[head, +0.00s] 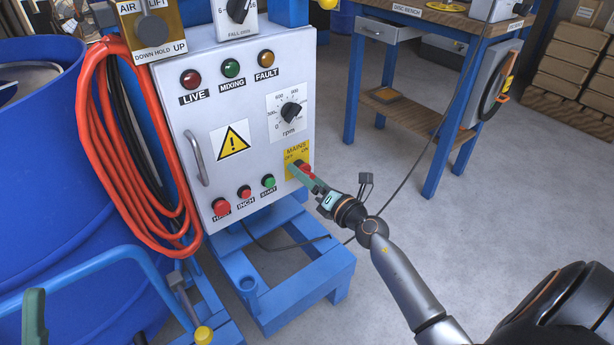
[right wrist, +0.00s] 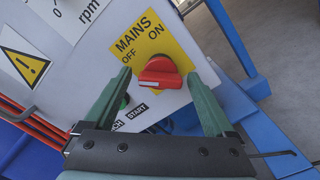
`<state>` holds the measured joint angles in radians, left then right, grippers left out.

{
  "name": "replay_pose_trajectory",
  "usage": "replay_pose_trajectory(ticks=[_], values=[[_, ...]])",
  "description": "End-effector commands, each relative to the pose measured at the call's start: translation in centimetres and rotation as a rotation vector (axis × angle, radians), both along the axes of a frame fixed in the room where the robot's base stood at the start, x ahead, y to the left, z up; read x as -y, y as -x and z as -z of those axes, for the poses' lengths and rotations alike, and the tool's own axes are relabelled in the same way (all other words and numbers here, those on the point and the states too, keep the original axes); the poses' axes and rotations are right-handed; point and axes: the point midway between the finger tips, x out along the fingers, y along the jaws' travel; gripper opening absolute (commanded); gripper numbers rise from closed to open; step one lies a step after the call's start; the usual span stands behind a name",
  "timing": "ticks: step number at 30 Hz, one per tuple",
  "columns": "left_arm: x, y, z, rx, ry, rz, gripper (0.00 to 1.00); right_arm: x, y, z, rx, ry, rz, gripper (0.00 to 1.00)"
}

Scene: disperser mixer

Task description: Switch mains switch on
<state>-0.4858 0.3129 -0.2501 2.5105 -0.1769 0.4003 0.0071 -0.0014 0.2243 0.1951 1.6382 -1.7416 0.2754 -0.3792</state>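The mains switch is a red rotary knob (right wrist: 160,73) on a yellow plate (right wrist: 172,38) marked MAINS, OFF and ON. In the right wrist view its bar lies nearly level, with a pale mark at its left end, on the OFF side. My right gripper (right wrist: 160,78) is open, with one green finger on each side of the knob and small gaps showing. In the head view the right gripper (head: 298,170) is at the yellow plate (head: 297,151) and partly hides the knob. A green piece (head: 33,315) at the lower left edge looks like part of my left gripper.
The grey control panel (head: 240,110) carries lamps, an rpm dial (head: 291,112), a metal handle (head: 197,158) and push buttons below. Orange hose (head: 95,110) hangs at its left. A blue frame (head: 300,285) stands below. The floor to the right is clear up to a workbench (head: 420,115).

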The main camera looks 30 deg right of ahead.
Motion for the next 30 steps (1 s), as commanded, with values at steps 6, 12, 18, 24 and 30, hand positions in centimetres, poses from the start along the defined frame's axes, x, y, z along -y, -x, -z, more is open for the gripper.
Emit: replay_pose_trajectory(ticks=[6,12,18,24,30], values=[[0.01,0.00,0.01,0.000,0.001,0.001,0.50,0.00,0.03,0.01,0.000,0.000,0.000,0.64],[0.01,0.00,0.02,-0.001,0.000,0.000,0.50,0.00,0.04,0.01,0.000,0.000,0.000,0.42],[0.01,0.00,0.03,-0.002,0.001,0.001,0.50,0.00,0.05,0.01,0.000,0.000,0.000,0.19],[0.02,0.00,0.01,-0.002,0.001,0.001,0.50,0.00,0.05,0.01,0.000,-0.001,0.000,0.04],[0.00,0.00,-0.32,-0.002,0.003,0.002,0.50,-0.01,0.05,-0.08,-0.003,-0.027,0.001,0.04]])
